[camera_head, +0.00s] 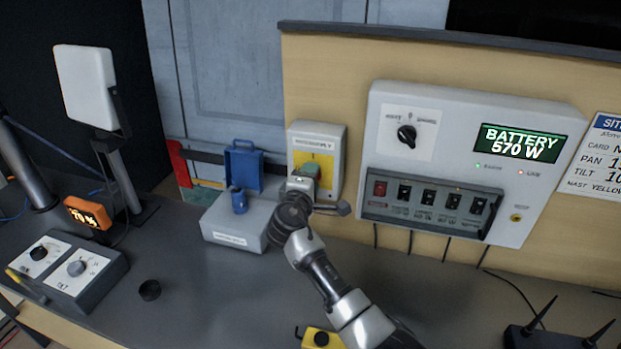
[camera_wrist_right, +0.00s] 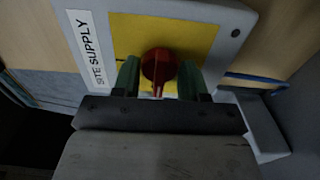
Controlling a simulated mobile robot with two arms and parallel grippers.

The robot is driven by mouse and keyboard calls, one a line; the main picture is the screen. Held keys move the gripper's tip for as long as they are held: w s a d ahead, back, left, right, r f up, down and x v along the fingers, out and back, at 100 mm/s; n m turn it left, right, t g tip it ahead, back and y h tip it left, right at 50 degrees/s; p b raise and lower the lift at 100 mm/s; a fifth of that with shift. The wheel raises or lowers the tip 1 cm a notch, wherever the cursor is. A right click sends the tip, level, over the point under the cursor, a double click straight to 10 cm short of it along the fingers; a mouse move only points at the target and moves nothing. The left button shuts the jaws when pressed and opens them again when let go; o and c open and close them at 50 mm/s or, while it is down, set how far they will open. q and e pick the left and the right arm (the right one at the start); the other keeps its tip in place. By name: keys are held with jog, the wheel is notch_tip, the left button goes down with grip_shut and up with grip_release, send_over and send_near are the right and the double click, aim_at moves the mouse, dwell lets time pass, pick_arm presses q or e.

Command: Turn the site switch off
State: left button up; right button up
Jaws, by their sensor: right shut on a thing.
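The site supply switch box (camera_head: 325,132) is a pale box with a yellow plate, mounted on the wooden wall panel. In the right wrist view its plate (camera_wrist_right: 200,38) carries a red rotary knob (camera_wrist_right: 161,64), beside a "SITE SUPPLY" label. My right gripper (camera_head: 309,172) is at the lower part of this box. In the right wrist view its two green fingers (camera_wrist_right: 160,78) stand on either side of the red knob, shut on it. A pale stripe shows on the knob's lower part. In the head view the gripper hides the knob. My left gripper is not in view.
Right of the switch box is a battery panel (camera_head: 470,118) reading 570 W, with a rotary knob and a row of switches. A yellow device (camera_head: 320,339) lies near my right arm.

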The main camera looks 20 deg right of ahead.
jog(key=o, duration=0.9)
jog(key=shift+w, duration=0.1)
jog(key=b+v, duration=0.2)
jog(key=v, duration=0.8)
jog(key=shift+s+a, duration=0.2)
jog(key=shift+s, duration=0.15)
